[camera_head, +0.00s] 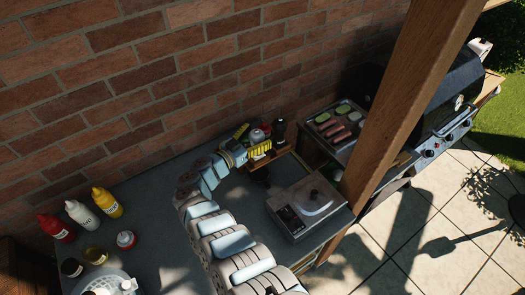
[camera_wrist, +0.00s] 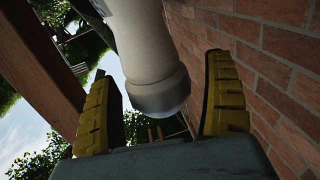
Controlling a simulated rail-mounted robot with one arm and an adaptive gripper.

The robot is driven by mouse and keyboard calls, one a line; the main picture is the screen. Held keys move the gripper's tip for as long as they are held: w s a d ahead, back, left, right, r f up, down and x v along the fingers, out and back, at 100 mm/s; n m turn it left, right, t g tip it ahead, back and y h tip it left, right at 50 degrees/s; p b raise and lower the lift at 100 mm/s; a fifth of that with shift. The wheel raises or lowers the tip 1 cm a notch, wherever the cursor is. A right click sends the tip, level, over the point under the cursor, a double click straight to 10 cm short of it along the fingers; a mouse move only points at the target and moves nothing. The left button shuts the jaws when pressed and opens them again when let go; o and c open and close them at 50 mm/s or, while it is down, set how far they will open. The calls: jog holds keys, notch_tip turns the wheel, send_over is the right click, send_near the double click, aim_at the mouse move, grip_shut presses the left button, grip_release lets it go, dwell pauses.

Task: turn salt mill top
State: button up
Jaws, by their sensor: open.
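The salt mill (camera_wrist: 148,45) appears in the wrist view as a pale, whitish body with a grey rounded end (camera_wrist: 160,95). My gripper (camera_wrist: 160,72) is open, with one yellow-padded finger on each side of the mill; gaps show between the pads and the mill. In the head view my gripper (camera_head: 252,138) is at the back of the counter by the brick wall, among a few small items. There the mill is small and partly hidden, and I cannot make out its top clearly.
A black mill-like item (camera_head: 279,131) stands just right of my gripper. A grey appliance (camera_head: 312,206) is in front to the right, and a food tray (camera_head: 338,130) lies beyond. Sauce bottles (camera_head: 79,213) stand far left. The counter (camera_head: 155,200) between is mostly clear.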

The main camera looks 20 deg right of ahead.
jog(key=shift+s+r+n+t+p, duration=0.1)
jog(key=shift+r+n+t+p, duration=0.25)
jog(key=shift+p, duration=0.55)
jog(key=n+t+y+p, duration=0.2)
jog(key=t+p, duration=0.1)
jog(key=p, duration=0.3)
jog(key=shift+f, duration=0.15)
jog(key=shift+n+t+y+p, duration=0.5)
jog(key=shift+t+p, duration=0.15)
jog(key=shift+p, duration=0.25)
jog(key=shift+n+t+y+p, duration=0.5)
jog(key=shift+n+t+p, duration=0.1)
jog(key=shift+p, duration=0.1)
jog(key=shift+a+f+n+t+y+p, duration=0.15)
jog(key=shift+n+t+y+p, duration=0.15)
jog(key=shift+t+y, duration=0.15)
jog(key=shift+w+t+y, duration=0.2)
jog(key=shift+t+y, duration=0.05)
jog(key=shift+n+t+y, duration=0.3)
jog(key=shift+n+y, duration=0.2)
jog(key=shift+n, duration=0.05)
jog(key=shift+f+y, duration=0.1)
jog(key=shift+y, duration=0.2)
jog(key=shift+f+n+t+y+b, duration=0.2)
jog(key=shift+n+t+y+b, duration=0.1)
jog(key=shift+n+b, duration=0.3)
